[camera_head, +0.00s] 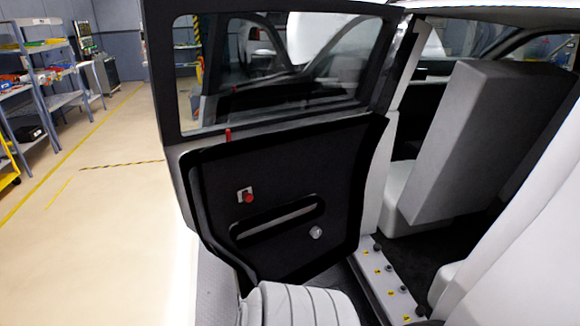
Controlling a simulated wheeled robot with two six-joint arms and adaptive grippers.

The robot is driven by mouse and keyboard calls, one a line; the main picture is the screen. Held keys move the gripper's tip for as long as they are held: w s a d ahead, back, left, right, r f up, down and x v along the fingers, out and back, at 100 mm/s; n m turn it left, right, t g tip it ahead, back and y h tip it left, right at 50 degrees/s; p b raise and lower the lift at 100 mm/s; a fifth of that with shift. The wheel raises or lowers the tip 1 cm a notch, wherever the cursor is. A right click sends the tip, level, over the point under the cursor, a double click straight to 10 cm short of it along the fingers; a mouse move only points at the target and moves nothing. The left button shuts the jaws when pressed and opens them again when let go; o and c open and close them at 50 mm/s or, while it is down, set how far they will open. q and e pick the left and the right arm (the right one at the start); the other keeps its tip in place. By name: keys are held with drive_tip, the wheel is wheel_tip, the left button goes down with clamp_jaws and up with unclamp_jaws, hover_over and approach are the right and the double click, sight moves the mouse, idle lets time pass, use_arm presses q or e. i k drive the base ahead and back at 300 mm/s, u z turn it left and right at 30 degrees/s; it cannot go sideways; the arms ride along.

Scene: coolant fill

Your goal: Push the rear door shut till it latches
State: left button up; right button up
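The rear door (300,175) stands open in the middle of the head view, with its dark inner panel facing me. It has a framed window, a long pull recess, a red knob (248,197) and a round light-coloured knob (316,232). A small red pin (228,135) stands at the base of the window. The car's door opening is to the right of the door, with a pale sill (392,280) along its bottom. The latch cannot be made out. Neither of my grippers is in view.
Pale seats (480,140) fill the car's inside at right. A ribbed white piece (300,305) is at the bottom, below the door. The floor (110,200) at left is clear, with shelves (40,90) along the far left.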

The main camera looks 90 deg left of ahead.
sight(303, 172)
drive_tip(key=u, duration=2.5)
drive_tip(key=k, duration=0.4)
drive_tip(key=u, duration=1.25)
drive_tip(key=i, duration=1.45)
drive_tip(key=z, duration=0.9)
